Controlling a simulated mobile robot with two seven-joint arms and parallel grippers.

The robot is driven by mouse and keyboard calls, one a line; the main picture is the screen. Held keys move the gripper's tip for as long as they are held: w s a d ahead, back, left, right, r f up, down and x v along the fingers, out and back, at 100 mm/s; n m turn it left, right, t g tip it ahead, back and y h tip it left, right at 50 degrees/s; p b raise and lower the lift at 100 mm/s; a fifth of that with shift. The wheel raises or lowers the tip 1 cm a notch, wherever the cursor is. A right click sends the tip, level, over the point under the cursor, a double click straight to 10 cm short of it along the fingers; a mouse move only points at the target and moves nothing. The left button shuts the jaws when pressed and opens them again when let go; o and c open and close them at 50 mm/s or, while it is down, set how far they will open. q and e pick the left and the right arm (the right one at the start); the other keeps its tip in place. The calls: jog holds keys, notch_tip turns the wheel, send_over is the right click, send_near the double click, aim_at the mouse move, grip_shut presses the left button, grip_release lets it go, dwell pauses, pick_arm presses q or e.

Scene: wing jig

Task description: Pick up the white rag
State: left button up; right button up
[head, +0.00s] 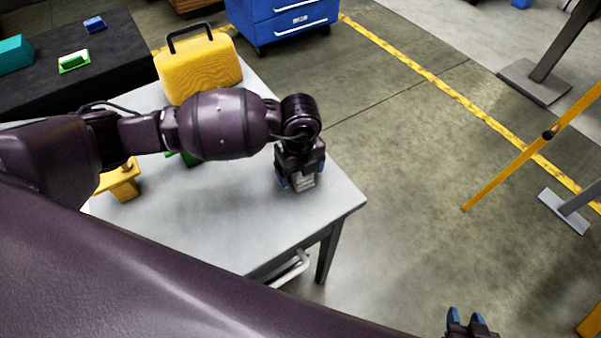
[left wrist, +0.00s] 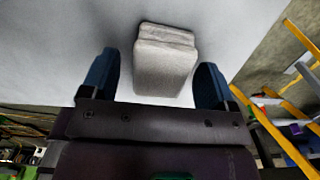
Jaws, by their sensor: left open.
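The white rag (left wrist: 165,62) lies folded on the grey table, seen in the left wrist view between the two blue fingertips of my left gripper (left wrist: 155,82). A gap shows between the rag and each finger. In the head view the rag (head: 304,183) is a small pale patch under my left gripper (head: 299,180), near the table's right corner, partly hidden by the gripper. My left gripper is open and points down at it. My right gripper (head: 471,322) shows only in part at the bottom edge, away from the table, and its jaws are unclear.
A yellow case (head: 198,70) with a black handle stands at the back of the table (head: 235,220). A yellow object (head: 121,181) is at the table's left, partly behind my arm. A blue drawer cabinet (head: 285,20) stands behind. The tabletop before my left gripper is clear.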

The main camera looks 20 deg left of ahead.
pick_arm(q)
jog(key=shift+f, duration=0.4)
jog(key=c, duration=1)
jog(key=shift+r, duration=0.1)
